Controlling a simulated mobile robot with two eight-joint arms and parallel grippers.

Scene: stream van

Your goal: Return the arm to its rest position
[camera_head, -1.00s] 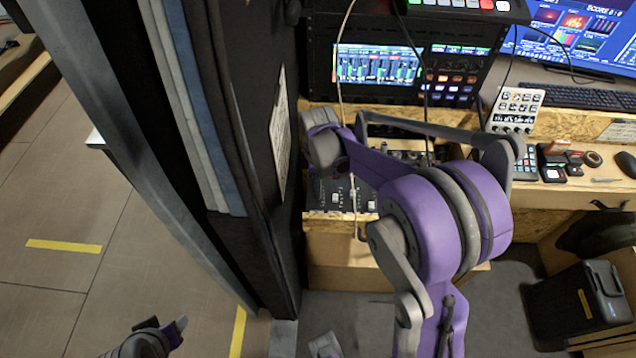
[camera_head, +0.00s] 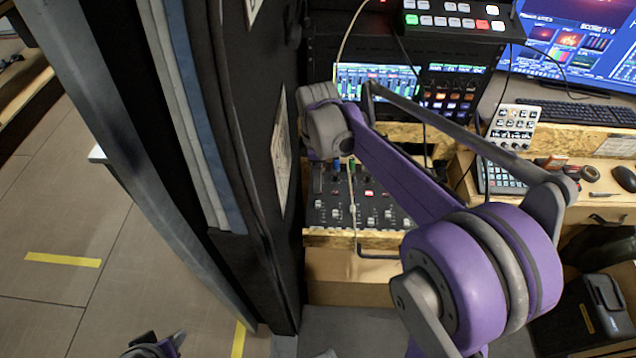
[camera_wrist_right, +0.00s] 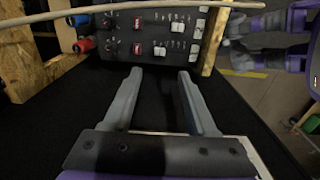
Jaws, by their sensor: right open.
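My right arm (camera_head: 470,275) is purple and grey and spans the middle of the head view. Its grey wrist end (camera_head: 325,128) is beside the dark wall, above the back of the audio mixer (camera_head: 375,205). The fingers do not show clearly there. In the right wrist view my right gripper (camera_wrist_right: 158,100) is open, with nothing between its two grey fingers. The mixer (camera_wrist_right: 165,35) lies beyond the fingertips. My left gripper (camera_head: 165,347) is at the bottom left of the head view, partly cut off, over the floor.
A dark wall edge (camera_head: 245,180) stands close to the left of my right arm. A thin cable (camera_wrist_right: 110,10) crosses near the mixer. The desk holds a rack screen (camera_head: 375,82), a white keypad (camera_head: 514,122) and a keyboard (camera_head: 565,110). A black case (camera_head: 585,315) stands low at right.

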